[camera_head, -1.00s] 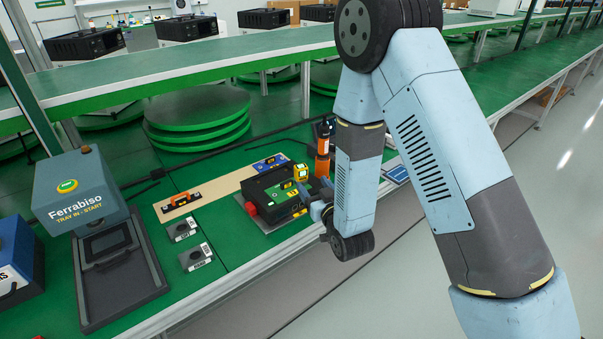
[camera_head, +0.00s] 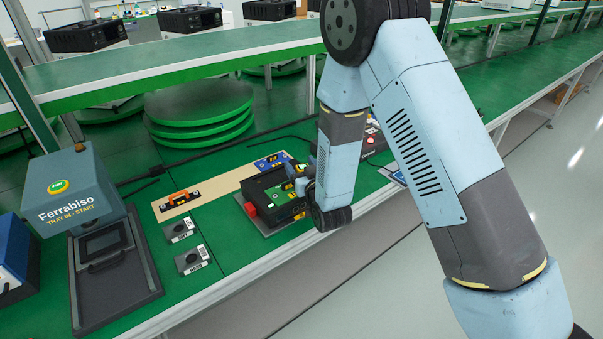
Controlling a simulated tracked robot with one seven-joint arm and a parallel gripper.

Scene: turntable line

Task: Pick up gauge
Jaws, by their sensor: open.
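A small yellow item (camera_head: 300,168), which looks like the gauge, shows at the right rear edge of the black open-topped box (camera_head: 252,188); I cannot be sure what it is. My gripper (camera_head: 302,186) is at the right side of this box, right beside the yellow item. The gripper is open. The wrist hides part of the box's right end and the space behind it. I cannot tell whether the fingers are around the yellow item or touching it.
A tan board (camera_head: 215,188) with an orange-handled tool (camera_head: 181,199) lies behind the box. Two small grey blocks (camera_head: 180,230) (camera_head: 192,260) sit to its left. The Ferrabiso tray station (camera_head: 66,190) stands further left. The green shelf (camera_head: 200,68) runs behind.

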